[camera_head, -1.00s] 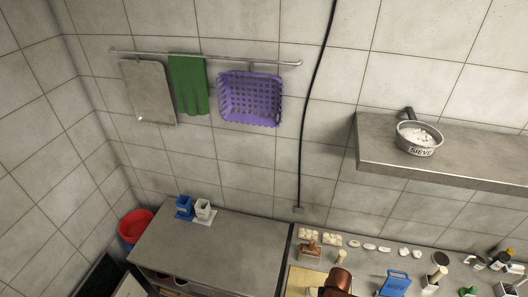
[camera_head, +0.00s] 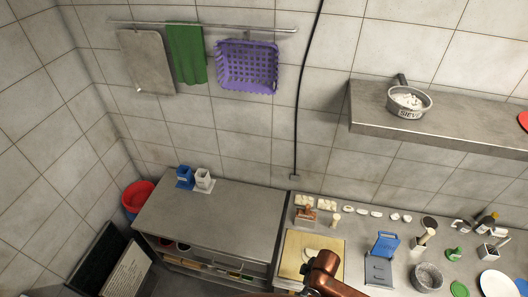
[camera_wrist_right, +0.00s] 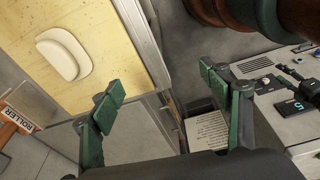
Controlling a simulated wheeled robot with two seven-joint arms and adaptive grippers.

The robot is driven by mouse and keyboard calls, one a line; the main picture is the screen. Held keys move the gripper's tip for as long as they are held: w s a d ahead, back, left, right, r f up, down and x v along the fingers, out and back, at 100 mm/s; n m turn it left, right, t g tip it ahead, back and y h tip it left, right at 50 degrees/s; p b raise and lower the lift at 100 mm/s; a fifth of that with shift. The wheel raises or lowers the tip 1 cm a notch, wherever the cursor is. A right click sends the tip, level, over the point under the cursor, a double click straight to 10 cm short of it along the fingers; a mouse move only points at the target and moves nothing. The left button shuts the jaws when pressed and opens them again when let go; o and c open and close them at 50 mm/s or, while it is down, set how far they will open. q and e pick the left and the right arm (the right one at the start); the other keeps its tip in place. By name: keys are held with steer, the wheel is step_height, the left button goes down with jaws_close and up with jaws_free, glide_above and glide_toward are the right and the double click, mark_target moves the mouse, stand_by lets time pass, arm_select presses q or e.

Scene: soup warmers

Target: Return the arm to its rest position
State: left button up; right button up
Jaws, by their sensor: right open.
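My right gripper (camera_wrist_right: 160,92) is open in the right wrist view, with its two green-padded fingers apart and nothing between them. It is near the front edge of the counter, beside the wooden board (camera_wrist_right: 110,25). A white oval piece (camera_wrist_right: 65,55) lies on that board, clear of the fingers. In the head view a copper-coloured arm of mine (camera_head: 325,270) reaches in at the bottom, in front of the wooden board (camera_head: 295,260).
The steel counter carries a blue stand (camera_head: 384,245), a grey bowl (camera_head: 428,277), bottles and several small white pieces. A steel cabinet (camera_head: 225,220) with a bare top centre stands left. A shelf (camera_head: 380,120) holds a sieve (camera_head: 408,103). A box marked ROLLER (camera_wrist_right: 12,130) lies beside the board.

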step_height(320, 180, up, 6)
steer(key=s+m+t+y, duration=0.1)
steer(key=m+t, duration=0.1)
steer(key=m, duration=0.3)
steer(key=s+d+r+m+h, duration=0.2)
steer(key=s+d+m, duration=0.35)
steer(key=d, duration=0.45)
steer(key=s+d+r+m+h, duration=0.2)
steer(key=s+d+m, duration=0.2)
steer(key=s+d, duration=0.45)
step_height(320, 180, down, 43)
steer(key=n+b, duration=0.1)
steer(key=b, duration=1.2)
arm_select(q)
step_height(320, 180, down, 24)
steer(key=s+b, duration=0.2)
steer(key=b, duration=0.9)
arm_select(e)
steer(key=s+f+g, duration=0.1)
steer(key=s+f, duration=0.8)
steer(key=f, duration=0.5)
steer(key=s+f+g, duration=0.1)
steer(key=s+f, duration=0.9)
steer(key=f, duration=0.4)
steer(key=shift+s+a+n+y, duration=0.15)
steer(key=shift+n+y, duration=0.2)
steer(key=shift+y, duration=0.05)
